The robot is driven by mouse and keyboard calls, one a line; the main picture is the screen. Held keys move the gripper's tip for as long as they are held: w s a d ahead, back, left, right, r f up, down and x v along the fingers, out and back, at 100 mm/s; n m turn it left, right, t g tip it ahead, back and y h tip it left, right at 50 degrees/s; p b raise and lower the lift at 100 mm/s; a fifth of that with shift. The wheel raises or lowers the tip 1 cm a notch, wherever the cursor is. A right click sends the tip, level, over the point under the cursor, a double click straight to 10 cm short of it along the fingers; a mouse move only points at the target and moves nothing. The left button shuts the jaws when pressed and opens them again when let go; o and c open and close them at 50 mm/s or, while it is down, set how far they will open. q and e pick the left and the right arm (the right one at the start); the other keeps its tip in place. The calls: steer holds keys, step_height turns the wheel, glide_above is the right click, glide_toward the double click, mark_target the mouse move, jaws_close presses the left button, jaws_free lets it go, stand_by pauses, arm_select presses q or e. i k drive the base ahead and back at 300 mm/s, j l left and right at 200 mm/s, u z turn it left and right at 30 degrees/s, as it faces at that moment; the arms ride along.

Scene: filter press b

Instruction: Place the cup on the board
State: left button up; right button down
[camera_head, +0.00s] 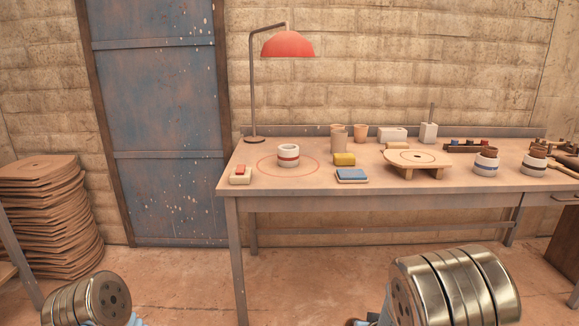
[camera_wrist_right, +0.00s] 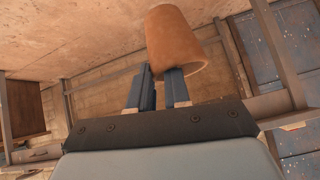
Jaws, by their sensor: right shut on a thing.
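In the right wrist view my right gripper (camera_wrist_right: 158,72) is shut on a brown clay cup (camera_wrist_right: 173,35). One finger is beside the cup and the other overlaps its wide end; I cannot tell if that finger is inside the rim. In the head view my right arm shows at the bottom, and the held cup cannot be made out there. A round wooden board (camera_head: 436,160) on short feet stands on the table at right of centre, with a ring mark on top. It looks bare. Only a part of my left arm shows; its gripper is out of frame.
The table (camera_head: 290,185) holds a banded white cup stack (camera_head: 288,155), sponges (camera_head: 351,175), clay cups (camera_head: 339,138) behind, and blue-banded pots (camera_head: 486,163) right of the board. A red lamp (camera_head: 288,44) stands at the back left. Floor in front is clear.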

mark_target(417, 157)
steer(key=i+l, duration=0.15)
steer(key=l, duration=0.25)
steer(key=i+l, duration=0.1)
steer(key=l, duration=0.25)
steer(key=i+l, duration=0.15)
steer(key=l, duration=0.25)
